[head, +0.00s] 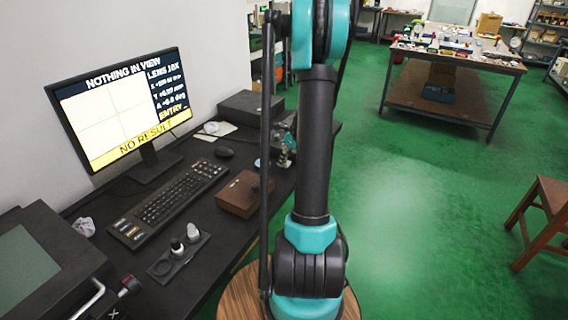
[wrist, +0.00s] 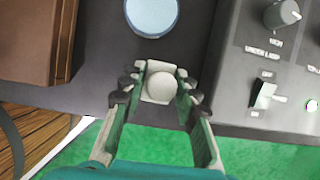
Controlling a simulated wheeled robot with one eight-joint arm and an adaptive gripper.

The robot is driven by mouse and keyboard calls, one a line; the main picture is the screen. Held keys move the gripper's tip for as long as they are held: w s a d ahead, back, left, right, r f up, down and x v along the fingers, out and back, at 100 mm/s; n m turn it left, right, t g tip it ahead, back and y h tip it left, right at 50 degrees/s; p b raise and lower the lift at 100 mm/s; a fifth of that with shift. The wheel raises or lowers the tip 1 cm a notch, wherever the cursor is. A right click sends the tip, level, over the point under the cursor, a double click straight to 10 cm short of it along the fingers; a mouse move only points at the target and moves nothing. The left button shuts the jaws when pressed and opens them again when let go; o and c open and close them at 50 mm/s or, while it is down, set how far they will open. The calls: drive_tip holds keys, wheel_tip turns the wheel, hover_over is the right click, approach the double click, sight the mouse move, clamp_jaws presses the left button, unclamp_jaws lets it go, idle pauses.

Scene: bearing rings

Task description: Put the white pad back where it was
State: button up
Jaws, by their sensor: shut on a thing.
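My gripper (wrist: 160,84) is shut on a pale piece with a rounded white top, which looks like the white pad (wrist: 160,88). The gripper is above the desk's front edge, with green floor showing below it in the wrist view. In the head view my arm hides most of the gripper, and the pad cannot be made out there. A dark holder (head: 160,270) lies on the desk in front of the keyboard. It bears a dark piece with a light top (head: 178,247) and a grey-white piece (head: 193,232); its near-left round place looks empty.
A brown box (head: 240,193) stands right of the keyboard (head: 170,203). A light blue disc (wrist: 152,14) lies just beyond my gripper. A dark control box with a knob (wrist: 282,14) and switch is close on the right. The monitor (head: 122,110) reads "NOTHING IN VIEW".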

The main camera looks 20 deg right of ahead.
drive_tip(key=shift+f, duration=1.15)
drive_tip(key=shift+f, duration=0.1)
drive_tip(key=o, duration=1.1)
drive_tip(key=v, duration=1.2)
drive_tip(key=s+a+f+n+h, duration=0.1)
drive_tip(key=s+a+n, duration=0.6)
drive_tip(key=s+n, duration=0.1)
drive_tip(key=s+a+f+n, duration=0.1)
drive_tip(key=s+a+n, duration=0.5)
drive_tip(key=n, duration=0.5)
drive_tip(key=s+a+f+n+h, duration=0.1)
drive_tip(key=s+a+n, duration=0.6)
drive_tip(key=s+n, duration=0.2)
drive_tip(key=shift+s+a+f+t+h, duration=0.3)
drive_tip(key=shift+f, duration=0.1)
